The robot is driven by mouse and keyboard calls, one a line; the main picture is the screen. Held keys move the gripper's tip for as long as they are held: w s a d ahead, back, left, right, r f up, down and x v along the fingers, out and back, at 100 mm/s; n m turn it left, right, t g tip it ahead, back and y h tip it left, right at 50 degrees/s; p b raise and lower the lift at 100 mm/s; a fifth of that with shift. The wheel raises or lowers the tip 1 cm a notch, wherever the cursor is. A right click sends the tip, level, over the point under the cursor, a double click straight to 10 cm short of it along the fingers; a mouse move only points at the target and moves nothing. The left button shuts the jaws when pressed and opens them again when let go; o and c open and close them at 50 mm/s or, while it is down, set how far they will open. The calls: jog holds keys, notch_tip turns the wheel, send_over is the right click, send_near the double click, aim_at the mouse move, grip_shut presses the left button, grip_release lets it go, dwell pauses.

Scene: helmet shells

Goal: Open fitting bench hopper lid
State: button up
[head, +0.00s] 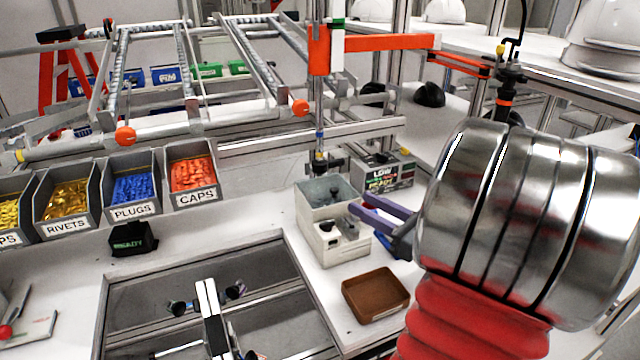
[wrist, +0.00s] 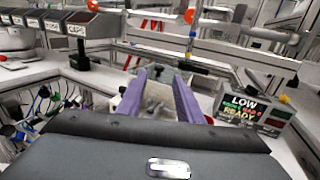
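The hopper (head: 310,230) is a pale box on the fitting bench, right of the bench's recessed opening in the head view. A grey-green panel (head: 322,189), apparently its lid, covers the back of its top; whether it is shut is unclear. Small metal parts show at the front of the box. My gripper (head: 358,202) has purple fingers and reaches in from the right, at the hopper's right side. In the wrist view my gripper (wrist: 160,74) is open, with the hopper partly visible between and beyond the fingers. No contact can be made out.
A brown tray (head: 376,296) lies in front of the hopper. A display box (head: 388,172) reading LOW and READY stands behind it on the right. A post with an orange arm (head: 385,43) rises behind the hopper. Labelled bins (head: 133,187) line the left.

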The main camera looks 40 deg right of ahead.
aim_at(322, 191)
jog(key=shift+w+a, duration=0.25)
jog(key=shift+w, duration=2.05)
jog(key=shift+w+a, duration=0.25)
jog(key=shift+w, duration=2.05)
jog(key=shift+w+a, duration=0.25)
jog(key=shift+w, duration=2.05)
grip_shut()
jog(key=shift+a, duration=0.1)
